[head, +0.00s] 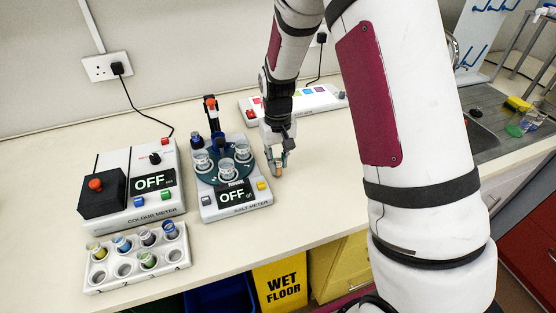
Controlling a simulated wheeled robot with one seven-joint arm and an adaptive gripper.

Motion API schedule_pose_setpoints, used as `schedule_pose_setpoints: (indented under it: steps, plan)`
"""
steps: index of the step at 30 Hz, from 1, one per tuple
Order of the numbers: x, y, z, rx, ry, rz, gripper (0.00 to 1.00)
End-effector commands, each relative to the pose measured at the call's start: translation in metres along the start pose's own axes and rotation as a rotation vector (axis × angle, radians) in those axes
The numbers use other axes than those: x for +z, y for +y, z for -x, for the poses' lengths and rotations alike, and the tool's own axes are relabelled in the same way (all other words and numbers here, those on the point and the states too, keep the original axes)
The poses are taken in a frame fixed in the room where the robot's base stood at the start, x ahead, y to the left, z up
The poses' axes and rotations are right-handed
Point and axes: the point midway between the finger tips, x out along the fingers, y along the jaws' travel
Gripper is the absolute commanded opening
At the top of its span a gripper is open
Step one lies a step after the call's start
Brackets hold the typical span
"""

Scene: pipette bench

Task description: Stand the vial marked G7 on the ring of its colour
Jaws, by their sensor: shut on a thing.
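A white rack (138,276) at the front left holds several capped vials: a yellow one (97,251), a blue one (122,243), a greyish one (147,237), another blue one (170,230) and a green one (147,258). Their marks are too small to read. A white strip (325,104) with coloured patches lies at the back; I cannot make out rings on it.
The colour meter (150,205) stands farther left; both displays read OFF. The bench (310,160) is clear right of my gripper. A sink (483,140) is at the right.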

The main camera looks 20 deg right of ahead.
Motion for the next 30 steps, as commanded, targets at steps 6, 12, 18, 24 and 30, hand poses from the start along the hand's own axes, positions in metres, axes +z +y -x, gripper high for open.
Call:
schedule_pose_setpoints:
  steps: [6, 12, 18, 24, 30]
  plan:
    - [0.000, 0.000, -0.003, 0.000, -0.001, 0.000, 0.33]
    - [0.000, 0.000, -0.003, 0.000, -0.001, 0.000, 0.40]
    - [0.000, 0.000, 0.001, 0.000, 0.001, 0.000, 0.40]
    - [-0.001, 0.000, 0.027, 0.000, 0.004, 0.000, 0.40]
    - [-0.002, 0.000, 0.069, 0.000, 0.006, -0.001, 0.40]
